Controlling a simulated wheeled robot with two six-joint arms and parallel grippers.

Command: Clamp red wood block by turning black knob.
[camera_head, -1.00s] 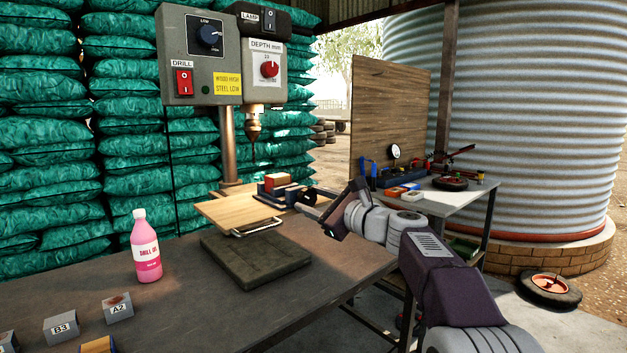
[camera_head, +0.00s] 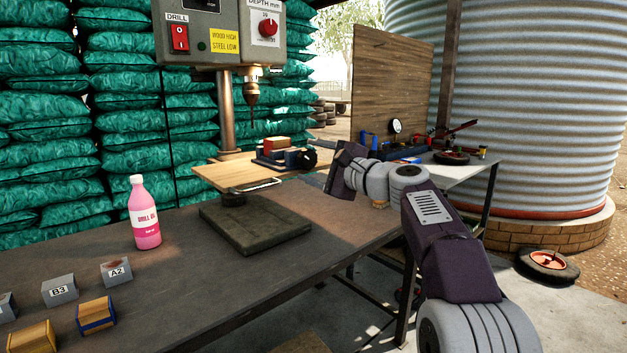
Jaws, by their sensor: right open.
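The red wood block (camera_head: 277,143) sits in a small dark blue vise (camera_head: 270,161) on the wooden drill press table (camera_head: 228,176). The black knob (camera_head: 308,158) is at the right end of the vise. My right gripper (camera_head: 320,157) reaches in from the right, its fingers pointing left toward the knob. One grey finger shows just above and right of the knob; the other is not clear. The gripper is open, and I cannot tell whether it touches the knob. My left gripper is not in view.
The drill chuck (camera_head: 251,92) hangs above the table. A pink drill oil bottle (camera_head: 145,213) and several small blocks, one marked A2 (camera_head: 117,272), stand on the bench (camera_head: 200,285). A second table (camera_head: 462,176) with tools stands behind my right arm.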

